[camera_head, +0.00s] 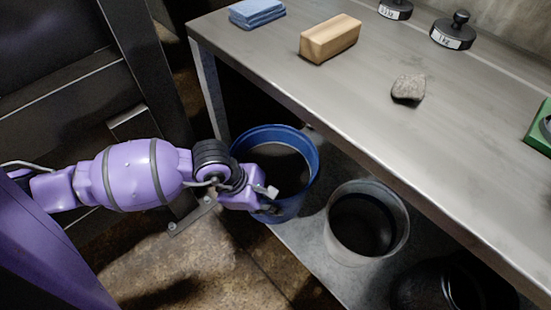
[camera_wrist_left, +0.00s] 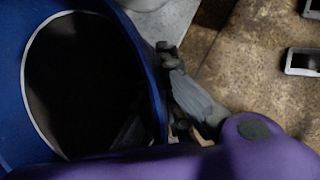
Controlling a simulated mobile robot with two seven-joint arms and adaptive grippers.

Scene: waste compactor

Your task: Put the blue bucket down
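The blue bucket (camera_head: 308,160) is below the front edge of the table in the head view, upright or nearly so, with a dark inside. Its blue wall and pale inner rim fill the left of the left wrist view (camera_wrist_left: 18,95). My left gripper (camera_head: 266,194) is at the near side of the bucket's rim, with its fingers closed about the wall. The fingers (camera_wrist_left: 172,92) also show against the rim in the left wrist view. The bucket's underside is hidden, so I cannot tell whether it touches the lower shelf (camera_head: 300,245). My right gripper is not in view.
A translucent grey bucket (camera_head: 340,250) stands right of the blue one on the lower shelf, with a black round container (camera_head: 420,285) beyond. The table top (camera_head: 300,80) overhangs them. It holds blue cloths (camera_head: 257,12), a wooden block (camera_head: 330,40), a stone (camera_head: 408,88) and weights (camera_head: 453,32).

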